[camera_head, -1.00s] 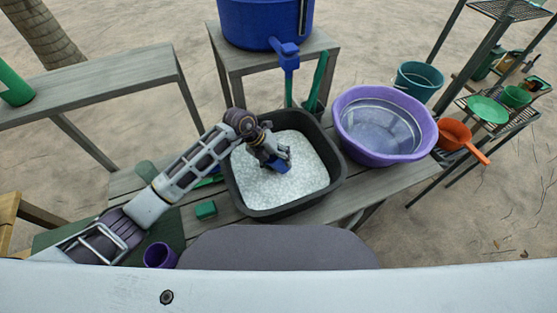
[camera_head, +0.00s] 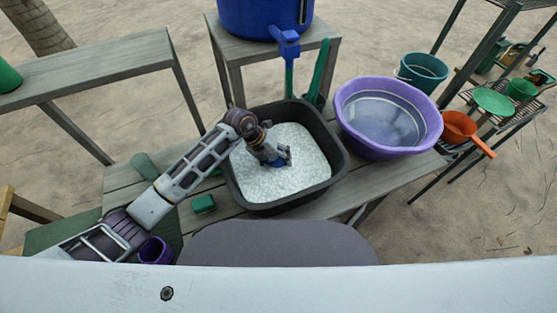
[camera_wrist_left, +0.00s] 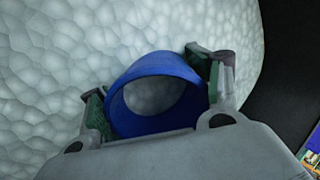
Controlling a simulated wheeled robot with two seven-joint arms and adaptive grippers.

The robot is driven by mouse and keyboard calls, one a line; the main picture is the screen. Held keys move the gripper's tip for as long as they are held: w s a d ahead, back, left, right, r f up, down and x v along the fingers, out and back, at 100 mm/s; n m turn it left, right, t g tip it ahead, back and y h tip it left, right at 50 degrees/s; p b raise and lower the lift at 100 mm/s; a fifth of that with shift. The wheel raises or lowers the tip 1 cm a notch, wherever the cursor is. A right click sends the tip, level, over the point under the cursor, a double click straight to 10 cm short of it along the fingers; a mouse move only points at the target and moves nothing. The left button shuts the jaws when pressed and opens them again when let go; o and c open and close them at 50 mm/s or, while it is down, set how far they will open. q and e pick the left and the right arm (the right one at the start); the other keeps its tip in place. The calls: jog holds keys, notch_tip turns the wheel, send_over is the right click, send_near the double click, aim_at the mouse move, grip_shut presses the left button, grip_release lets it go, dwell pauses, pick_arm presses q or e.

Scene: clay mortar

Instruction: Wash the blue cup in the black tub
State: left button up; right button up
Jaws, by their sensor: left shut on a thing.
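The black tub (camera_head: 337,165) stands on the bench and is filled with white foam (camera_head: 297,180). My left gripper (camera_head: 277,160) reaches down into the tub and is shut on the blue cup (camera_head: 284,153). In the left wrist view the blue cup (camera_wrist_left: 155,67) sits between the two fingers of the gripper (camera_wrist_left: 157,90), its open rim facing the camera. Foam shows through and all around it. How deep the cup is in the foam cannot be told. My right gripper is not in view.
A purple basin (camera_head: 388,120) of clear water stands right of the tub. A blue barrel with a tap (camera_head: 287,40) is behind it. A green sponge (camera_head: 203,203) and a purple cup (camera_head: 155,251) lie left of the tub. An orange pan (camera_head: 460,127) is at right.

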pick_arm(q)
jog(key=shift+f, duration=0.6)
dwell(0.4)
jog(key=shift+r, duration=0.2)
jog(key=shift+c, duration=0.2)
dwell(0.4)
jog(key=shift+a, duration=0.1)
jog(key=shift+a, duration=0.55)
jog(key=shift+d, duration=0.2)
jog(key=shift+d, duration=1.15)
jog(key=shift+a, duration=0.1)
jog(key=shift+a+p, duration=0.5)
jog(key=shift+a, duration=0.7)
